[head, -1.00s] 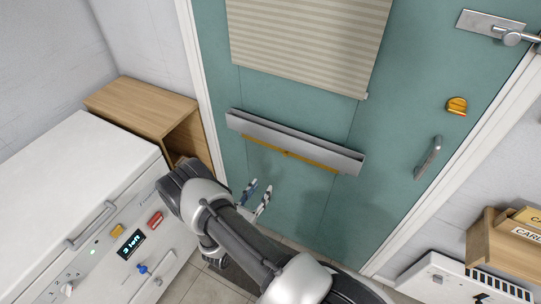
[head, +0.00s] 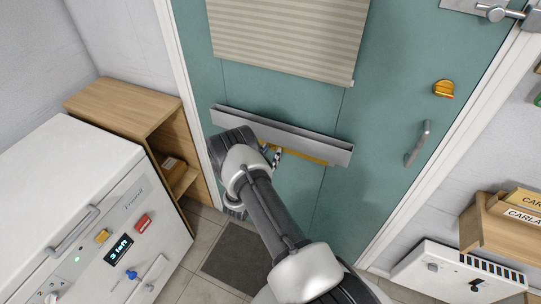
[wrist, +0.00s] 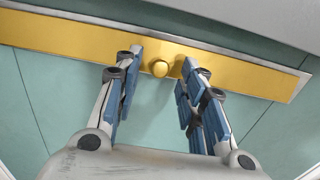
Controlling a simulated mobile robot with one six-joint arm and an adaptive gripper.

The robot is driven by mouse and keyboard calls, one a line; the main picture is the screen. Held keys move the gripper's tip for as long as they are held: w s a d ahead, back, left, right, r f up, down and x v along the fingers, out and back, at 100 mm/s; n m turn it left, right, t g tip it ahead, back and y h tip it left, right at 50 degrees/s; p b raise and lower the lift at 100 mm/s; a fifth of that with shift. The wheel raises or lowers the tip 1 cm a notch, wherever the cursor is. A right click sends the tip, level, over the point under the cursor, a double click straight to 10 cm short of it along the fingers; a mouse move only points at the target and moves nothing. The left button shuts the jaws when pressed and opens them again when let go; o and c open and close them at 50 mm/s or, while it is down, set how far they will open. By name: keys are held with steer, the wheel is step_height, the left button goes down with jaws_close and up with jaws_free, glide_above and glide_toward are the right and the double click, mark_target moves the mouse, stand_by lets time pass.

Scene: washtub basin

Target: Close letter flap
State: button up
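A long grey metal housing (head: 310,143) sticks out from the teal door, with a gold letter flap strip (head: 308,157) along its lower side. In the wrist view the gold flap (wrist: 70,38) runs across the top, with a round gold knob (wrist: 159,68) near its middle. I cannot tell how far the flap is tilted. My gripper (head: 271,155) is just below the housing, partly hiding the strip. In the wrist view my gripper (wrist: 154,70) is open, its blue-padded fingers apart on either side of the knob. Nothing is held; contact is unclear.
The teal door (head: 375,115) has a blind (head: 285,35) above, a gold latch (head: 444,89) and a grey handle (head: 418,143) at right. A white appliance (head: 65,190) and wooden shelf (head: 130,110) stand left. A dark mat (head: 235,255) lies on the floor.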

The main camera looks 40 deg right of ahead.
steer(key=shift+w+d, duration=0.2)
steer(key=shift+d, duration=0.1)
steer(key=shift+c, duration=0.2)
jaws_close()
